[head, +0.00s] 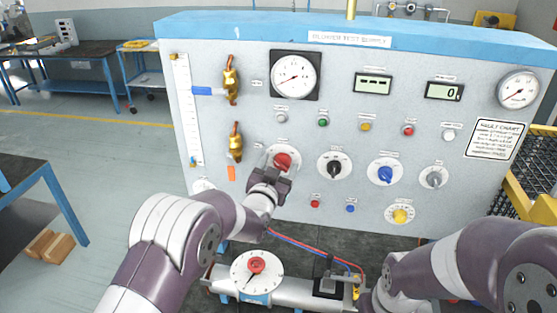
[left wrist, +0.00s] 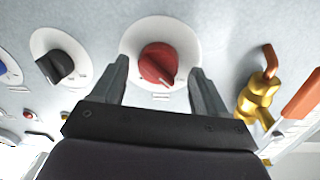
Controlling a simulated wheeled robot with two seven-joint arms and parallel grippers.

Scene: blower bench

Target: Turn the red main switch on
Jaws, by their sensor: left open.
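The red main switch (head: 282,161) is a red rotary knob on a round white plate, on the left half of the panel's front. In the left wrist view the red knob (left wrist: 158,63) is near the middle, with a pale pointer mark toward the lower edge of its face. My left gripper (head: 270,178) is in front of the switch, covering the lower part of its plate. In the wrist view the fingers of the left gripper (left wrist: 161,80) are apart, one on each side of the knob, with visible gaps. My right gripper does not show; only its arm does, at lower right.
A black knob (head: 334,167) and a blue knob (head: 385,174) are right of the switch. A brass valve (head: 236,142) is close on its left. Below stands a pipe with a white dial and red centre (head: 257,266), with red and blue hoses nearby.

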